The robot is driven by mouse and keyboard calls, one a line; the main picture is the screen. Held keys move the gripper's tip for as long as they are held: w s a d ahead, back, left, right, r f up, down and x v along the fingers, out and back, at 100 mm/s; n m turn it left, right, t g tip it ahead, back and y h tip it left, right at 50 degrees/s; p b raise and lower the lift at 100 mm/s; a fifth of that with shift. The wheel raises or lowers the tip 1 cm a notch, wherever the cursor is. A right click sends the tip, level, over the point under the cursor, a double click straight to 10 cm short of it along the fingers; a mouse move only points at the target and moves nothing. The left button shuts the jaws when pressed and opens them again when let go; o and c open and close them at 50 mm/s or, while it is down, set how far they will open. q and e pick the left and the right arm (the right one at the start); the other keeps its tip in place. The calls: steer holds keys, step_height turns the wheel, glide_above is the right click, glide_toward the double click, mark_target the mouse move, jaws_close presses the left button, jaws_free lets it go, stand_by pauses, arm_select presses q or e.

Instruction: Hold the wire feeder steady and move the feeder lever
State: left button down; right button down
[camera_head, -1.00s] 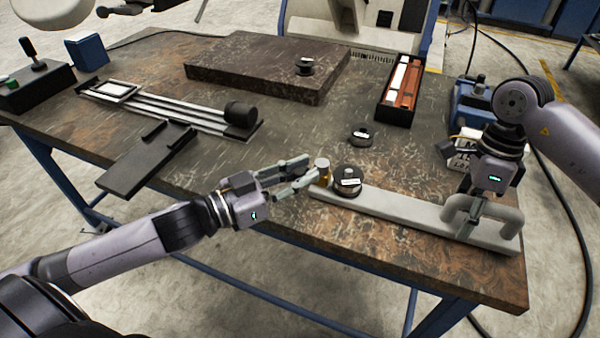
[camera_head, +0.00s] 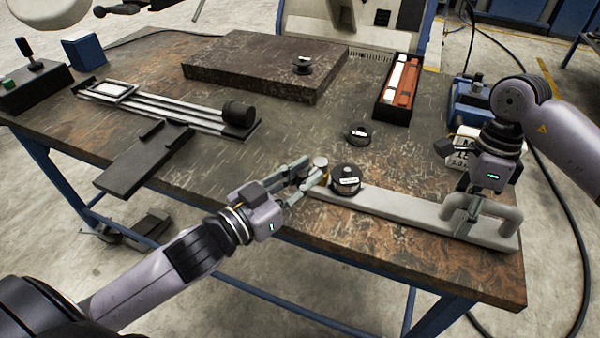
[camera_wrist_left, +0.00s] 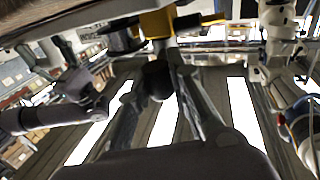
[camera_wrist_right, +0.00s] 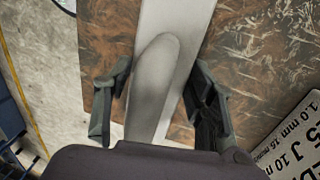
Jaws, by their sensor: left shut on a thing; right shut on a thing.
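The wire feeder is a long grey bar (camera_head: 400,206) near the table's front edge. It has a grey loop handle (camera_head: 505,209) at its right end and a black spool (camera_head: 345,181) near its left end. A short lever post with a grey top (camera_head: 320,162) and brass-yellow side stands left of the spool. My left gripper (camera_head: 318,174) is shut on this post.
Another black spool (camera_head: 358,133) lies behind the feeder. A black tray (camera_head: 384,111) with red and white pieces stands at the back right. A dark stone slab (camera_head: 255,60) and a slide rail (camera_head: 160,106) occupy the back and left.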

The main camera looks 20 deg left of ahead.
arm_select(q)
steer(key=shift+d+n+t+y, duration=0.2)
steer(key=shift+d+n+y, duration=0.2)
steer(key=shift+n+y, duration=0.5)
steer(key=shift+d+n+t+y, duration=0.2)
steer(key=shift+d+n+y, duration=0.3)
steer(key=shift+y, duration=0.75)
steer(key=shift+d+n+t+y, duration=0.2)
steer(key=shift+d+n+y, duration=0.15)
steer(key=shift+n+y, duration=0.6)
steer(key=shift+d+y, duration=0.1)
steer(key=shift+y, duration=0.3)
steer(key=c, duration=1.4)
jaws_free()
steer(key=shift+c, duration=0.2)
steer(key=shift+a+m+h, duration=0.3)
steer(key=shift+m+h, duration=0.05)
steer(key=shift+h, duration=0.15)
